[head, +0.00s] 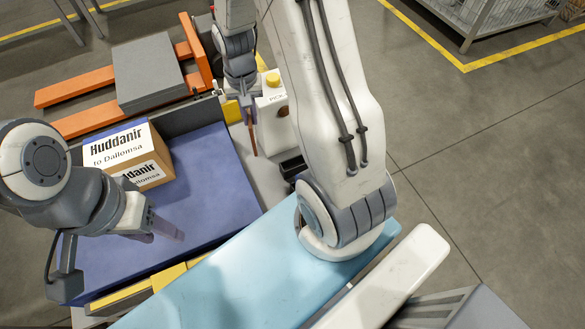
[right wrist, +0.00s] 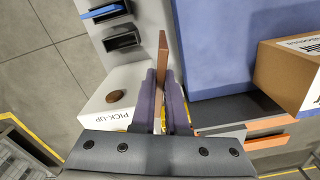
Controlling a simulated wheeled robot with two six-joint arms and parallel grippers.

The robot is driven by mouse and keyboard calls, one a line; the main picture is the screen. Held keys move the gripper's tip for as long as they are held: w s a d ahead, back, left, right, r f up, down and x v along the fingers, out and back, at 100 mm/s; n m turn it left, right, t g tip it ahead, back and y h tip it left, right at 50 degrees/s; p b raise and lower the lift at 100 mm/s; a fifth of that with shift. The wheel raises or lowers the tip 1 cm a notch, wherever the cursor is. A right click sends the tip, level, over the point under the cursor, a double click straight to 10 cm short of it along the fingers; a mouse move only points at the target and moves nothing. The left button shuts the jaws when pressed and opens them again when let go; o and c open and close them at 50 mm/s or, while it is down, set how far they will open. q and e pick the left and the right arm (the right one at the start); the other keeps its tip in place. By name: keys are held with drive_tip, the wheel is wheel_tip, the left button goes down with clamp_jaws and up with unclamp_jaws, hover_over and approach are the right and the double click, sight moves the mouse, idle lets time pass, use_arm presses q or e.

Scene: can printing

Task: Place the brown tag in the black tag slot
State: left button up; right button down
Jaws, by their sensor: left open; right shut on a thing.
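My right gripper (head: 249,112) is shut on the brown tag (head: 252,140), beside the white PICK-UP container. In the right wrist view the brown tag (right wrist: 163,48) stands out upright between the purple fingers (right wrist: 164,84). A black tag slot (right wrist: 122,40) sits on the grey panel to the left of the tag, apart from it. A second black slot (right wrist: 104,12) holds a blue tag. In the head view the black slots (head: 292,168) are partly hidden by my right arm. My left gripper (head: 165,229) is open and empty over the blue surface.
A cardboard box (head: 148,172) lies on the blue surface (head: 215,180) at left. The white PICK-UP container (head: 275,128) stands close to my right gripper. A grey slab (head: 148,72) rests on orange forks (head: 75,91) behind. A light blue surface (head: 230,285) is in front.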

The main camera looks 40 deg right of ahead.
drive_tip(key=s+d+f+m+b, duration=0.4)
drive_tip(key=d+f+m+b, duration=0.2)
drive_tip(key=d+f+m, duration=0.7)
wheel_tip(320, 180, down, 8)
drive_tip(key=a+m+b, duration=0.1)
drive_tip(key=b, duration=0.1)
drive_tip(key=shift+s+b, duration=0.15)
drive_tip(key=shift+b, duration=0.2)
drive_tip(key=shift+a, duration=0.1)
drive_tip(key=shift+f, duration=0.2)
drive_tip(key=c, duration=0.9)
unclamp_jaws()
